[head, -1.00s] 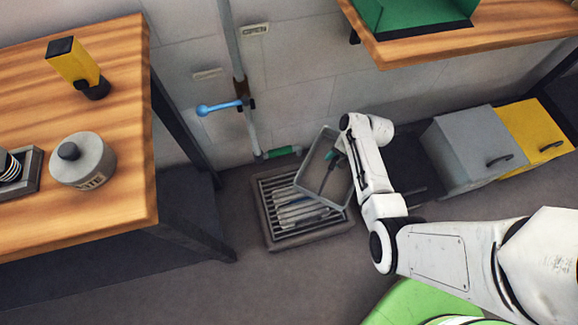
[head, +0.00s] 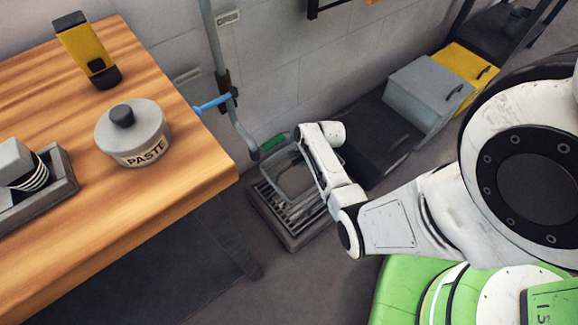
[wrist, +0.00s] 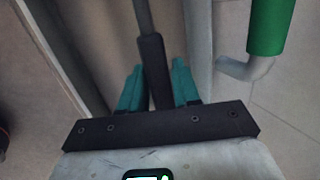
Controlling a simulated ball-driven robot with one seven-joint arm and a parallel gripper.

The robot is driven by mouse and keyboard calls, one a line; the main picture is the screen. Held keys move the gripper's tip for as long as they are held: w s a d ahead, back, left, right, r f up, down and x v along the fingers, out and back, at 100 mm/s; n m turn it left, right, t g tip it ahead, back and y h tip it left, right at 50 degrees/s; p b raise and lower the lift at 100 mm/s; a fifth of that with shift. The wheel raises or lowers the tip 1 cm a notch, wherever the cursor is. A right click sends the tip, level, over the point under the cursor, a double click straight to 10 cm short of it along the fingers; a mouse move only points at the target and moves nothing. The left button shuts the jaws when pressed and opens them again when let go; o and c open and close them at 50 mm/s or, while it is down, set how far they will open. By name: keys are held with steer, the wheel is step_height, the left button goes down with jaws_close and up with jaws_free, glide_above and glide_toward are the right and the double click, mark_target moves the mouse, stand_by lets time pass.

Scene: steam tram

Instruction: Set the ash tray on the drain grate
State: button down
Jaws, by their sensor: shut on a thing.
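The ash tray (head: 280,180) is a grey, open, box-like tray over the far part of the drain grate (head: 291,238), a slatted square in a raised frame on the floor. I cannot tell whether it touches the slats. My arm hides its right side. In the wrist view, my gripper (wrist: 157,70) has its teal fingers shut on the tray's dark handle (wrist: 151,50). The tray's pale inside (wrist: 95,45) lies beyond the fingers. In the head view, my arm mostly hides the gripper.
A wall pipe (head: 222,75) with a blue lever (head: 211,104) and a green handle (head: 273,143) is close behind the grate. A wooden bench (head: 195,180) stands left, bearing a paste pot (head: 133,140). Grey (head: 428,90) and yellow (head: 470,75) boxes stand right.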

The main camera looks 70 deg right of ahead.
mark_target(302, 173)
steer(key=shift+w+a+f, duration=0.1)
steer(key=shift+w+a, duration=0.05)
steer(key=shift+a+f+b, duration=0.1)
steer(key=shift+f+b, duration=0.5)
steer(key=shift+b, duration=0.15)
step_height(302, 173, down, 7)
steer(key=b, duration=0.7)
steer(key=shift+f+b, duration=1)
steer(key=shift+f, duration=0.35)
steer(key=shift+f, duration=0.3)
steer(key=c, duration=0.7)
jaws_free()
steer(key=shift+c, duration=0.2)
steer(key=p+v, duration=0.6)
steer(key=v, duration=0.5)
